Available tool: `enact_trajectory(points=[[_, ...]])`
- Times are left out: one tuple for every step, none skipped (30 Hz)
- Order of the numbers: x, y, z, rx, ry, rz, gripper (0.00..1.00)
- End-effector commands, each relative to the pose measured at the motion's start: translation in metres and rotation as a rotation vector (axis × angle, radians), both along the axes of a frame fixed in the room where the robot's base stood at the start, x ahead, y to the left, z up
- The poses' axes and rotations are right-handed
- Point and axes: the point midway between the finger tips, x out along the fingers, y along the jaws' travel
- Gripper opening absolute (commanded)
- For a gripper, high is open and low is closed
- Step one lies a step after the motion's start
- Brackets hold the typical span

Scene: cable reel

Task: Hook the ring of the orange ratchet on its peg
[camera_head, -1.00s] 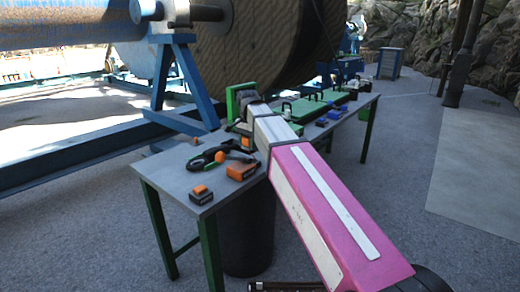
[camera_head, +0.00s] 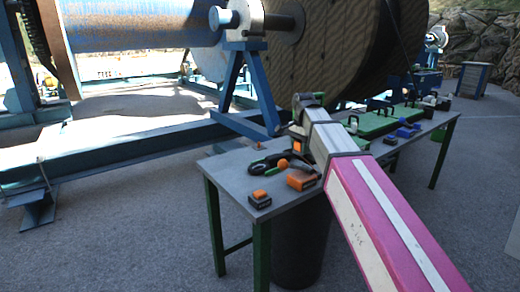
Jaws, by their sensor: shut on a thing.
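My gripper (camera_head: 297,133) is small and partly hidden at the far end of my arm, over the back edge of the grey workbench (camera_head: 228,168). It appears shut on the orange ratchet (camera_head: 297,146), a small orange patch just below my wrist. The ratchet's ring is too small to make out. I cannot make out the peg; my wrist and arm cover that part of the bench.
A black tool with orange and green parts (camera_head: 264,164) and orange-and-black blocks (camera_head: 260,199) (camera_head: 302,181) lie on the bench's near end. Green cases (camera_head: 385,122) and blue items (camera_head: 405,132) sit farther right. The large reel (camera_head: 345,45) and blue stand (camera_head: 232,85) rise behind.

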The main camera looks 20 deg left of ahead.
Motion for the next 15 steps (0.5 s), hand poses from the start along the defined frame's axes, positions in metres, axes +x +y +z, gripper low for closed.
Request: enact_trajectory(points=[[0.000, 0.000, 0.000, 0.000, 0.000, 0.000, 0.16], [0.000, 0.000, 0.001, 0.000, 0.000, 0.000, 0.16], [0.000, 0.000, 0.002, 0.000, 0.000, 0.000, 0.16], [0.000, 0.000, 0.003, 0.001, -0.001, 0.000, 0.16], [0.000, 0.000, 0.004, 0.001, -0.001, 0.000, 0.16], [0.001, 0.000, 0.006, 0.001, -0.001, 0.000, 0.16], [0.001, 0.000, 0.008, 0.000, -0.001, 0.000, 0.16], [0.001, 0.000, 0.010, 0.000, -0.001, 0.000, 0.16], [0.001, 0.000, 0.013, 0.001, -0.002, 0.000, 0.16], [0.001, 0.000, 0.015, 0.001, -0.002, 0.000, 0.16], [0.001, 0.000, 0.017, 0.000, -0.001, 0.000, 0.16], [0.001, 0.000, 0.020, 0.000, -0.001, 0.000, 0.16], [0.001, 0.000, 0.022, 0.001, -0.001, 0.000, 0.16], [0.001, 0.000, 0.024, 0.001, -0.001, 0.000, 0.16], [0.001, 0.000, 0.026, 0.001, -0.001, 0.000, 0.16]])
